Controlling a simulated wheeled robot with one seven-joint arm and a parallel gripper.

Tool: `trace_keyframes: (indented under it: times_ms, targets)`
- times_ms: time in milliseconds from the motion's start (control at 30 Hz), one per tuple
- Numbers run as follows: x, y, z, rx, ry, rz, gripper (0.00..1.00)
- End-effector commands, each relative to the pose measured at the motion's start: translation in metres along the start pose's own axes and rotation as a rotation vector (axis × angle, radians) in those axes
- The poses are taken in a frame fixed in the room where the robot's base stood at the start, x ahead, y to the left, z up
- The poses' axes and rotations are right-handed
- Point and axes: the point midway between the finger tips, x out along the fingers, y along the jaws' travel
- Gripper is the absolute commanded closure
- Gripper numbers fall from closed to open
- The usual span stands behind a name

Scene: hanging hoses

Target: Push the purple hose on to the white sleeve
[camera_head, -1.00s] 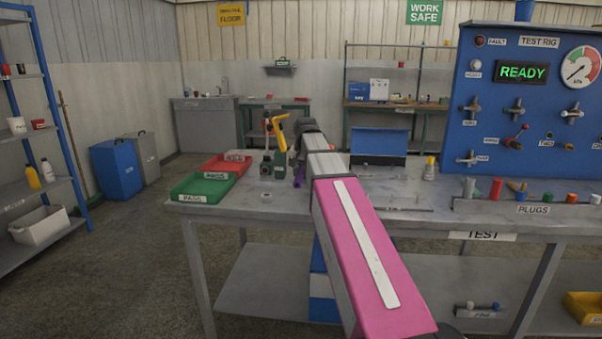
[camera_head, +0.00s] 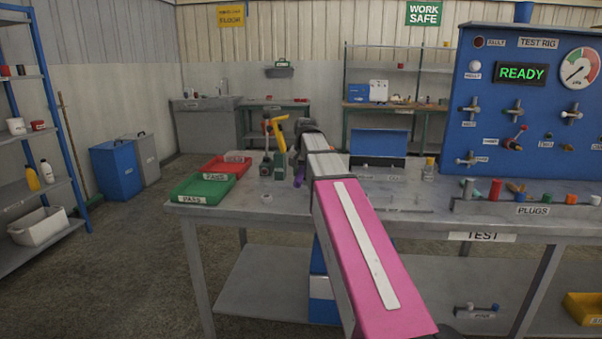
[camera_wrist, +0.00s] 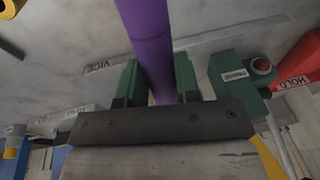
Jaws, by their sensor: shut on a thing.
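The purple hose (camera_wrist: 146,40) runs from the top of the wrist view down between the two green fingers of my gripper (camera_wrist: 157,80). The fingers are shut on it, one on each side. In the head view only a small bit of the purple hose (camera_head: 299,178) shows beside the end of my arm, above the grey bench. My arm hides most of my gripper there. I cannot make out the white sleeve in either view, nor where the hose's end lies relative to it.
A green fixture with yellow and red handles (camera_head: 278,150) stands left of my gripper; its green block (camera_wrist: 236,82) is close on the right in the wrist view. Red (camera_head: 228,165) and green trays (camera_head: 203,190) are on the bench's left. The blue test rig (camera_head: 530,100) is at right.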

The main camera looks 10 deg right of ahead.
Motion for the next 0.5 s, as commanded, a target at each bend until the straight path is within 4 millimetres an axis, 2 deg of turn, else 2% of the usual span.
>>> trace_keyframes:
  times_ms: [500]
  targets:
    - [-0.0001,-0.0001,-0.0080,0.000,0.000,0.000,0.94]
